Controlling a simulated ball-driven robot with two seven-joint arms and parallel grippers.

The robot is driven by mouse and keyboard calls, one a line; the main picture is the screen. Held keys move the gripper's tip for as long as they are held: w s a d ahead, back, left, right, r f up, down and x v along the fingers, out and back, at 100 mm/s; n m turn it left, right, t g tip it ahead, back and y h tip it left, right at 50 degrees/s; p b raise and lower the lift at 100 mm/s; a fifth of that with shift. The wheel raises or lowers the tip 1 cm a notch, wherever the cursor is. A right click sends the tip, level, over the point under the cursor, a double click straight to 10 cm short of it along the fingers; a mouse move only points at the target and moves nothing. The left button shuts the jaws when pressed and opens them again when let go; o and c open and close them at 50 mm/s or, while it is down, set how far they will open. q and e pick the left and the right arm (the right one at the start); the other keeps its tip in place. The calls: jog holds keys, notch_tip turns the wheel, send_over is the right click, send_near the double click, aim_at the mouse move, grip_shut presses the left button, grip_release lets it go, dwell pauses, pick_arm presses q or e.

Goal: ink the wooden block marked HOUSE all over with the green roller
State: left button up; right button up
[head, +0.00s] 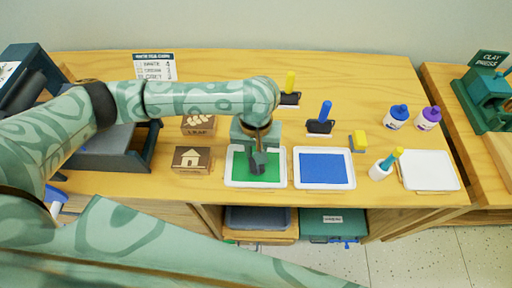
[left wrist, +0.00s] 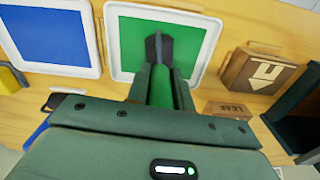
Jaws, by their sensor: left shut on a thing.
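The wooden block with a white house picture (head: 190,159) stands on the table left of the tray of green ink (head: 229,181); its top shows bare wood and white, no green. It also shows in the left wrist view (left wrist: 252,72). My left gripper (head: 257,158) points down over the green tray. It is shut on the green roller, whose green handle (left wrist: 161,88) shows between the fingers in the left wrist view. My right gripper is out of view.
A leaf block (head: 198,125) stands behind the house block. A blue ink tray (head: 350,183) lies right of the green one. Blue (head: 325,110) and yellow (head: 290,80) rollers stand behind. A grey press (head: 105,155) stands left. Bottles and a white tray (head: 430,185) are at right.

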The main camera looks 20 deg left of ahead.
pick_arm(q)
jog(key=shift+f, duration=0.5)
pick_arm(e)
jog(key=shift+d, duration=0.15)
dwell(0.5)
pick_arm(q)
jog(key=shift+p, duration=0.65)
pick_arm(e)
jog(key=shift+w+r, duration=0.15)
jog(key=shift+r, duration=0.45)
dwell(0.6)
pick_arm(q)
jog(key=shift+s+f, duration=0.15)
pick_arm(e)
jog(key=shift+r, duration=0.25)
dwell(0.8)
pick_arm(q)
jog(key=shift+p, duration=0.35)
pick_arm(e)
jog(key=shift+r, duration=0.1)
